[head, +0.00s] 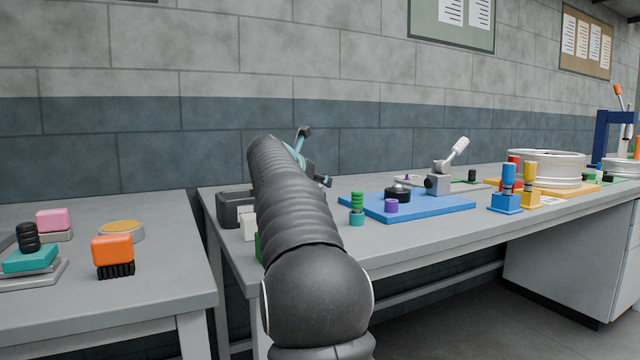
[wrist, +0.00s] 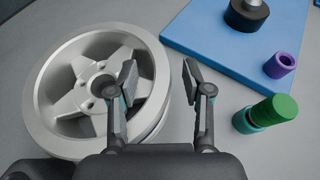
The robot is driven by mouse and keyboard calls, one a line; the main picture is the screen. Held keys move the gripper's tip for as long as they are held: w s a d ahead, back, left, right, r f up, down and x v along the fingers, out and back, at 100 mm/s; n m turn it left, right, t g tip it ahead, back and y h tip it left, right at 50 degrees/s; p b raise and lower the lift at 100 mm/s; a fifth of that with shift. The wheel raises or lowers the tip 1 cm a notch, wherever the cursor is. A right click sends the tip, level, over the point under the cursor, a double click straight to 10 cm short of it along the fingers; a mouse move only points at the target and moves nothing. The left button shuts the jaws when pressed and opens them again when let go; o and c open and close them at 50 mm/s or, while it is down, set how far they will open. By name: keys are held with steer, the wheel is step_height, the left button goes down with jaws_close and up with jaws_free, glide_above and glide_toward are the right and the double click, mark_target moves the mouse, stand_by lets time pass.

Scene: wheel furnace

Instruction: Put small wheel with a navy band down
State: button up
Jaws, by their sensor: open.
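The small silver wheel (wrist: 62,88) with star-shaped spokes lies flat on the grey bench in the wrist view, left of centre. A thin dark blue strip shows low on its right side; most of any band is hidden. My gripper (wrist: 160,82) is open, with its left finger over the wheel and its right finger outside the rim. I cannot tell whether either finger touches it. In the head view my gripper (head: 312,162) shows only partly behind my arm, and the small wheel is hidden there.
A blue board (head: 410,204) with a black knob (head: 398,193) and a purple ring (head: 391,205) lies to the right. A green-and-teal cylinder (head: 357,208) stands in front of it. Larger wheel (head: 545,168) stands farther right. An orange brush (head: 112,252) sits on the left bench.

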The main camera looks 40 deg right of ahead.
steer(key=v, duration=1)
